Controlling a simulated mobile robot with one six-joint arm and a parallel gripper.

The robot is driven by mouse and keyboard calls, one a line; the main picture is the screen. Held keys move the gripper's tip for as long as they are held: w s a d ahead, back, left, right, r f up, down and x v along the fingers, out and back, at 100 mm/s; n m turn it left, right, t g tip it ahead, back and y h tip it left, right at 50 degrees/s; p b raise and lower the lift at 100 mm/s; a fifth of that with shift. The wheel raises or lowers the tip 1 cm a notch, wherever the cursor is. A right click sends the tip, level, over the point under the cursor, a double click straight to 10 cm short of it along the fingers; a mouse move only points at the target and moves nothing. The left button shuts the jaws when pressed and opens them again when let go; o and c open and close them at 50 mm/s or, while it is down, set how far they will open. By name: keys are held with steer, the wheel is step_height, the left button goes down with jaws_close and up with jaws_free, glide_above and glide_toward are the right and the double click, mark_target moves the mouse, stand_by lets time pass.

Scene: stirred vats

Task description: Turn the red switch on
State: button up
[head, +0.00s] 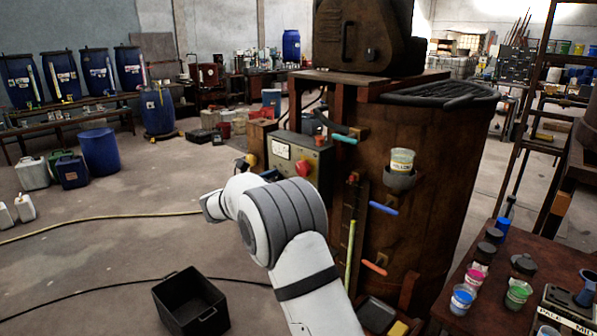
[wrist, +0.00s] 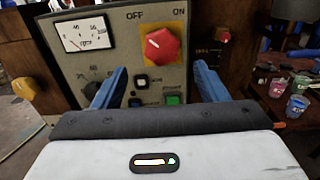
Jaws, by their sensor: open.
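The red switch (wrist: 163,46) is a knob on a yellow plate on the control panel (wrist: 105,50), with OFF printed to its upper left and ON to its upper right. Its white mark points up and left, toward OFF. It also shows in the head view (head: 303,169). My gripper (wrist: 162,84) is open, its two blue fingers below and to either side of the knob in the wrist view, with nothing between them. In the head view my arm hides most of the gripper. I cannot tell how far the fingertips are from the panel.
A gauge (wrist: 84,33), a green button (wrist: 173,100) and a yellow knob (wrist: 24,88) are near the switch. Coloured handles (head: 383,208) stick out from the dark vat (head: 445,150). A cup-laden table (head: 470,280) stands right; a black crate (head: 190,302) sits on the floor.

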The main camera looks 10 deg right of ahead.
mark_target(300, 171)
steer(key=p+x, duration=0.1)
steer(key=x, duration=0.5)
steer(key=shift+w+d, duration=0.1)
steer(key=shift+d, duration=0.15)
